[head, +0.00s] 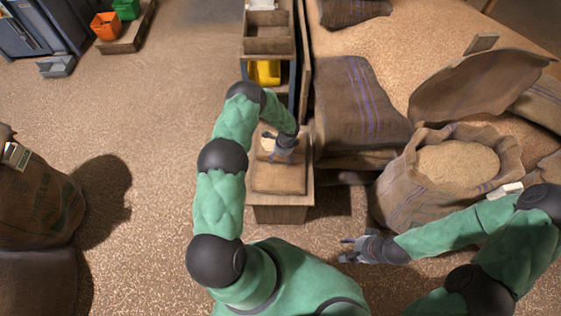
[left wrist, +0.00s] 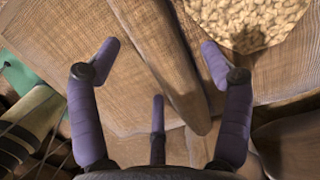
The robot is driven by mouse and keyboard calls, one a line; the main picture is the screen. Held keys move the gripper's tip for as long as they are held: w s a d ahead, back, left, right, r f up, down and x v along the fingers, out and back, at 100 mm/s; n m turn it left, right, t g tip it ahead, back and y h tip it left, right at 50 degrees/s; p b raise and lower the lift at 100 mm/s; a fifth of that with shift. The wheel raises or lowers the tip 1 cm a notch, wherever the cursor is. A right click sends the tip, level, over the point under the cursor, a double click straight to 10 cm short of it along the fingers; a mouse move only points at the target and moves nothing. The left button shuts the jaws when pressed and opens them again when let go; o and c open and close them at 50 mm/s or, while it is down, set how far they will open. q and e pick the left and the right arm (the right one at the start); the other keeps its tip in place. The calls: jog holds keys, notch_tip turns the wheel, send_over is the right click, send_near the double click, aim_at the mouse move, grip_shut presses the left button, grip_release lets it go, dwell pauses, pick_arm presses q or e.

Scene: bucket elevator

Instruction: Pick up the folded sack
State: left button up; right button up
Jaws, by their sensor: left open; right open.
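The folded sack (head: 279,179) is a flat brown cloth bundle lying on a small wooden cabinet (head: 281,213) in the middle of the head view. My left gripper (head: 277,148) is over the cabinet top, at the sack's far end. In the left wrist view, its purple fingers (left wrist: 158,75) are spread with brown woven cloth and a rounded fold (left wrist: 178,75) behind and between them. I cannot tell whether they touch the cloth. My right gripper (head: 345,250) is open and empty, low over the floor, right of the cabinet.
A pale round patch of grain (head: 267,143) lies beside my left gripper; it also shows in the left wrist view (left wrist: 245,18). A large open grain sack (head: 457,165) and a striped sack (head: 352,105) stand to the right. A shelf with a yellow item (head: 265,72) is behind.

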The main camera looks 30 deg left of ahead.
pick_arm(q)
jog(key=shift+f, duration=0.3)
grip_shut()
jog(key=shift+w+a+r, duration=0.1)
jog(key=shift+r, duration=0.1)
